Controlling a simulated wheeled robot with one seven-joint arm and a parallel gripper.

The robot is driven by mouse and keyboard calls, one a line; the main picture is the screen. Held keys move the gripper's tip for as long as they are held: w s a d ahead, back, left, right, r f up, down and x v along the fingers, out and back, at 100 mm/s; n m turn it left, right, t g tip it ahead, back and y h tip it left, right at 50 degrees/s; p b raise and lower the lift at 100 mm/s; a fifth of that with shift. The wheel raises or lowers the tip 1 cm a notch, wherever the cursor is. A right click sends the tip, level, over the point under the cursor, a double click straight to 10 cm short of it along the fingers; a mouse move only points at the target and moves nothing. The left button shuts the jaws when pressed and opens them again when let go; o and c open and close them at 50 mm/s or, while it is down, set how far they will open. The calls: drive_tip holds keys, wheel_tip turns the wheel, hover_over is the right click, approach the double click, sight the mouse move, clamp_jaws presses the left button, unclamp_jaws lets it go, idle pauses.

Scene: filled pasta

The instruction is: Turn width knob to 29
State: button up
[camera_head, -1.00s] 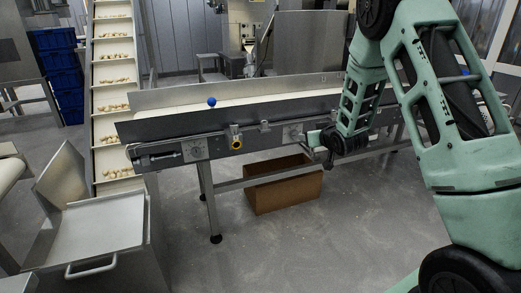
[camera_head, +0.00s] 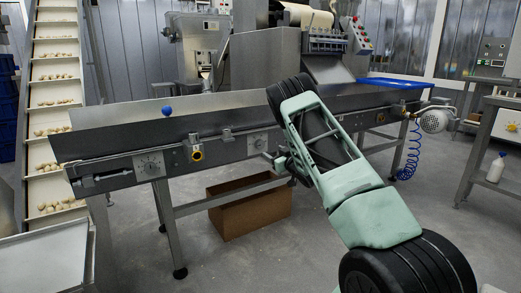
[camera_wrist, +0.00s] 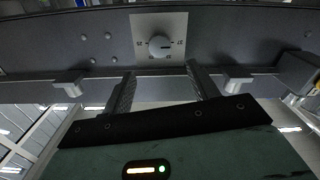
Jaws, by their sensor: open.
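A round grey knob (camera_wrist: 160,45) sits on a pale square plate with small printed numbers, centred near the top of the wrist view. A short dark mark on it points to the right, and the numbers are too small to read surely. My gripper (camera_wrist: 163,88) is open, its two dark fingers spread to either side below the knob and apart from it. In the head view, a dial plate (camera_head: 259,142) on the conveyor's side is close to my gripper (camera_head: 277,161), which is partly hidden by my arm. Another dial plate (camera_head: 150,164) is further left on the same side.
A yellow-ringed button (camera_head: 197,155) and small brackets stick out from the conveyor side (camera_head: 110,160). A cardboard box (camera_head: 245,208) stands under the conveyor. A blue ball (camera_head: 167,111) shows at the belt's edge. Grey floor in front is clear.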

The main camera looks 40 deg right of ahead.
sight(261, 145)
drive_tip(key=b+x, duration=0.2)
drive_tip(key=x, duration=0.8)
drive_tip(key=shift+w+b, duration=0.25)
drive_tip(key=shift+b, duration=0.1)
drive_tip(key=c, duration=1)
